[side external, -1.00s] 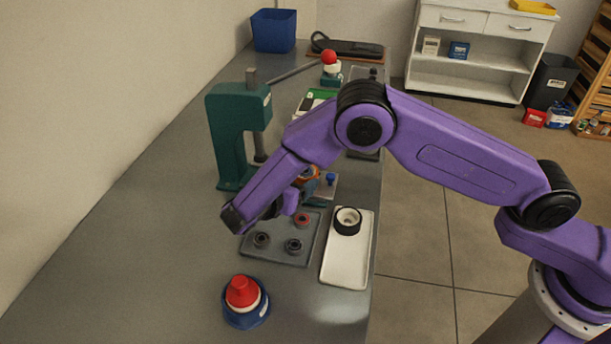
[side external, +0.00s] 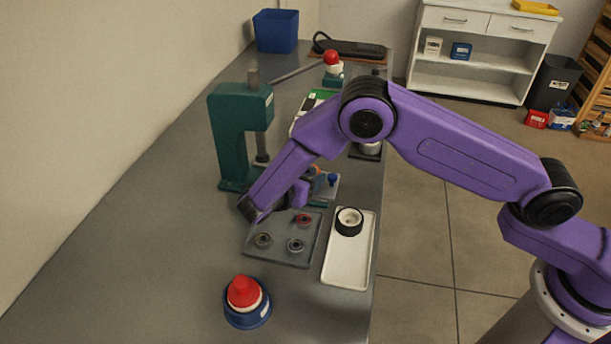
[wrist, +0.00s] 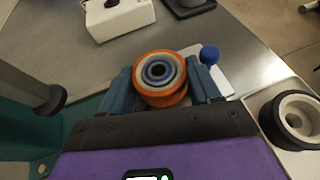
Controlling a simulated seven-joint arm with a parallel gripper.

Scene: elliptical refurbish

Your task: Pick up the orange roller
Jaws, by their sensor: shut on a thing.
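The orange roller (wrist: 148,60) has a grey and blue hub with a dark centre hole. In the wrist view it sits between the two blue fingers of my gripper (wrist: 160,82), which are shut on its sides. In the side view only a small orange part of the roller (side external: 314,170) shows behind my purple wrist. My gripper (side external: 302,188) is there between the green press and the white tray, with its fingers mostly hidden. I cannot tell whether the roller is clear of what is under it.
The green arbor press (side external: 228,140) stands close on the left. A grey tray (side external: 280,256) with small rings and a white tray (side external: 347,268) with a black-rimmed roller (side external: 349,221) lie in front. A blue-knobbed fixture (side external: 332,180) is beside the gripper. A red button (side external: 243,292) stands nearer.

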